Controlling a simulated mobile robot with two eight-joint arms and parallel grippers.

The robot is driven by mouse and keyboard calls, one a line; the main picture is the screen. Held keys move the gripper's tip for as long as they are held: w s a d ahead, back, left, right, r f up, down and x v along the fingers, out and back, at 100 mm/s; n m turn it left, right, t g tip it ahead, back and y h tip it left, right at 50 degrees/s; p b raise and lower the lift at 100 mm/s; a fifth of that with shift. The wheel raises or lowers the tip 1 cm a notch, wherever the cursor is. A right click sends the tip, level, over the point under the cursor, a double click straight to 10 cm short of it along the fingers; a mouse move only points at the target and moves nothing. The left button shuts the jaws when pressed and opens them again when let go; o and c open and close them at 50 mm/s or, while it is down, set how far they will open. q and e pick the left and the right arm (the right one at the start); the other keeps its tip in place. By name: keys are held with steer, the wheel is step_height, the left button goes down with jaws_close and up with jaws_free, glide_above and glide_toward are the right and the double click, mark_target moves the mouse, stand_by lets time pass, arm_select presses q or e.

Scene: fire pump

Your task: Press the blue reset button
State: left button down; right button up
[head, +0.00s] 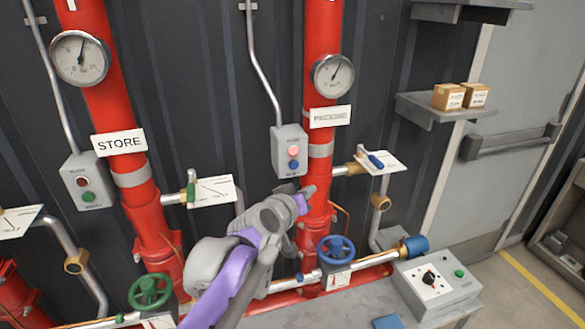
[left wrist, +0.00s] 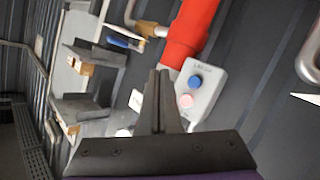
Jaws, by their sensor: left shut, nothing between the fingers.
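The blue reset button (head: 293,164) sits on a grey control box (head: 281,139) on the wall beside the right red pipe. A lit pink lamp (head: 293,150) is just above it. My left gripper (head: 309,191) is below and slightly right of the box, apart from the button. The left wrist view shows its fingers (left wrist: 160,73) shut together and empty. There the blue button (left wrist: 195,81) and the pink lamp (left wrist: 185,100) lie just right of the fingers, on the box's face. My right gripper is not in view.
A blue handwheel (head: 336,250) and a grey panel with a black knob (head: 437,283) are lower down. A second box with red and green buttons (head: 87,181) is at left.

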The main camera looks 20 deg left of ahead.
mark_target(295, 170)
arm_select(q)
steer(key=w+a, duration=0.1)
steer(key=w, duration=0.1)
steer(key=w+a+p, duration=0.1)
steer(key=w+a, duration=0.1)
steer(key=w, duration=0.1)
steer(key=w+a+p, duration=0.1)
steer(key=w+a, duration=0.1)
steer(key=shift+w, duration=0.15)
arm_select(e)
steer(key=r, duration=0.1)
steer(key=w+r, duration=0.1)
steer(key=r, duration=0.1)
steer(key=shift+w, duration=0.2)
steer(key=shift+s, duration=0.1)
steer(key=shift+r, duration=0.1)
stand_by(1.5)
arm_select(q)
steer(key=shift+w+a+r+p, duration=0.1)
steer(key=shift+w+a+p, duration=0.15)
steer(key=shift+p, duration=0.1)
steer(key=shift+w, duration=0.15)
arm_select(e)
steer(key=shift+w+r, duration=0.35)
